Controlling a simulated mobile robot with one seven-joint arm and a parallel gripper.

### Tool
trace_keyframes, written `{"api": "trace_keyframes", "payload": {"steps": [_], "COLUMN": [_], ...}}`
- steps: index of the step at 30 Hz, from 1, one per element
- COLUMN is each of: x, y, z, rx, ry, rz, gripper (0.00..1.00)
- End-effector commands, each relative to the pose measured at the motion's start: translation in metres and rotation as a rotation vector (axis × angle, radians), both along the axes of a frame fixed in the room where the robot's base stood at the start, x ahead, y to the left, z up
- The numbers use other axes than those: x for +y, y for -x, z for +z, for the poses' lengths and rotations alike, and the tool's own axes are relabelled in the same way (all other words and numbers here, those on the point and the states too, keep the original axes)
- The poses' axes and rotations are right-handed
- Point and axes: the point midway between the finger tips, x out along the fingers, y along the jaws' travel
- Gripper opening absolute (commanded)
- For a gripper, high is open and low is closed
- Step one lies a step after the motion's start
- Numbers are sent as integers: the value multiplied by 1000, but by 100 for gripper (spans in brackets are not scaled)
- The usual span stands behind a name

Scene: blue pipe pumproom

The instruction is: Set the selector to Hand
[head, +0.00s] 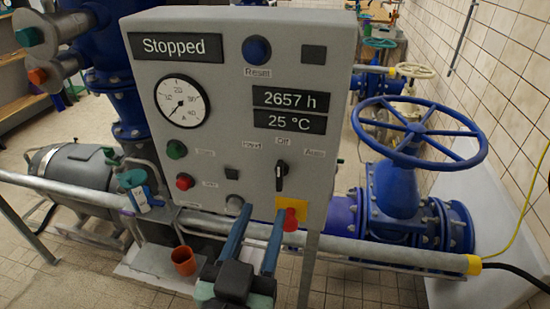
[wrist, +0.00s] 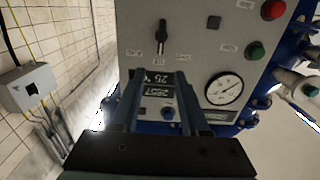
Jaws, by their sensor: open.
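The selector (head: 280,177) is a black knob on the grey control panel's face, below the hour and temperature displays. Its bar stands nearly upright, toward the Off label (head: 283,141). A label that looks like Hand (head: 251,144) is up-left of it, and Auto (head: 314,153) is up-right. The wrist view shows the panel upside down, with the selector (wrist: 168,38) at the upper middle. My gripper (head: 260,210) is open and empty, its two blue fingers apart, in front of the panel's lower part. In the wrist view, the selector is beyond the fingertips (wrist: 158,73).
A red button on a yellow plate (head: 292,217) sits below the selector. The panel also has a gauge (head: 182,100), green and red buttons, and a blue Reset button (head: 256,50). A grey rail (head: 380,252) crosses low, and a blue handwheel (head: 420,130) stands at right.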

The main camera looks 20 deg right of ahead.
Motion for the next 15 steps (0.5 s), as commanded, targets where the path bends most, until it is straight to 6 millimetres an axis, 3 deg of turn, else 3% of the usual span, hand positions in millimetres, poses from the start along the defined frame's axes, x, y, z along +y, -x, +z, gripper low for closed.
{"api": "trace_keyframes", "payload": {"steps": [9,15], "x": [-37,-54], "y": [-54,-79], "z": [5,3], "rx": [0,-1], "ry": [0,0], "rz": [-2,-1], "gripper": [45,45]}}
